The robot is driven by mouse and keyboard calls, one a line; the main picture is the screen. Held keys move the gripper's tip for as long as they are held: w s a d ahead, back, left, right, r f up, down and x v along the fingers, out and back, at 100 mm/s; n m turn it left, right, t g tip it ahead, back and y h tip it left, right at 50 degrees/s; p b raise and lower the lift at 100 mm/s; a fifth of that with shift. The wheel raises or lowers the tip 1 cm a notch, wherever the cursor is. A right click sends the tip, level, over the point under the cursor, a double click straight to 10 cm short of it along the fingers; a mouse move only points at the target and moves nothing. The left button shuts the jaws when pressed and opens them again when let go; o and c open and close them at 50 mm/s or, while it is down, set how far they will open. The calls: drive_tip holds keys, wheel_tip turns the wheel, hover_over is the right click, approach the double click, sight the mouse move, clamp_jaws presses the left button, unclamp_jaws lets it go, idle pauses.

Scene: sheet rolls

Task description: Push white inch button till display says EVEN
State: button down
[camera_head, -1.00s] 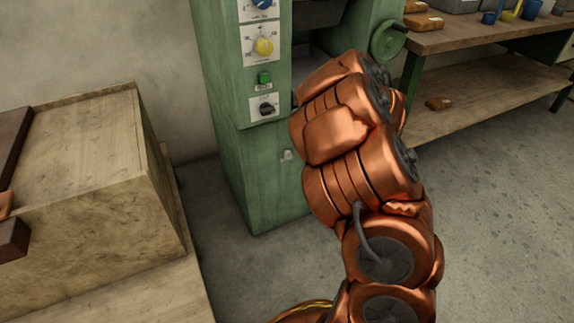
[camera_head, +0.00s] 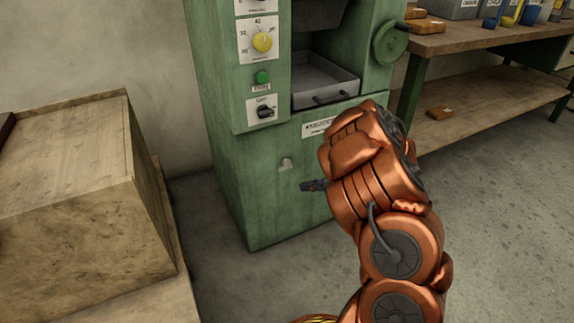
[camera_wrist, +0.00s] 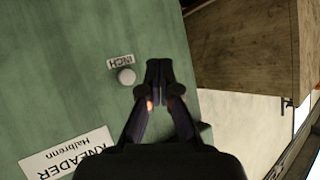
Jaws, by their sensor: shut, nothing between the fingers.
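The white inch button (camera_head: 286,164) is a small round knob low on the front of the green kneader machine (camera_head: 262,205). In the wrist view the button (camera_wrist: 126,76) sits beside its INCH label (camera_wrist: 121,61), which appears upside down. My gripper (camera_head: 306,185) is shut and empty, to the right of and a little below the button in the head view. In the wrist view my fingertips (camera_wrist: 158,65) are just right of the button, apart from it in the picture. The gap to the panel is hard to judge. I see no display that I can read.
A yellow dial (camera_head: 262,42), a green button (camera_head: 262,77) and a black switch (camera_head: 265,112) are higher on the machine. A metal tray (camera_head: 325,80) is above my arm. A wooden box (camera_head: 70,200) stands left, a workbench (camera_head: 470,38) right.

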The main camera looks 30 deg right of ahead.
sight(287, 163)
drive_tip(key=w+p, duration=0.2)
drive_tip(key=w, duration=0.6)
drive_tip(key=shift+w+d, duration=0.25)
drive_tip(key=shift+d, duration=0.1)
drive_tip(key=shift+w+r+p, duration=0.15)
drive_tip(key=shift+w+p, duration=0.2)
drive_tip(key=shift+p, duration=0.45)
idle(1.0)
drive_tip(key=shift+w+d+p, duration=0.1)
drive_tip(key=shift+w+p, duration=0.5)
drive_tip(key=shift+p, duration=0.15)
idle(1.5)
drive_tip(key=shift+s, duration=0.15)
drive_tip(key=shift+s+p, duration=0.3)
drive_tip(key=shift+s, duration=0.5)
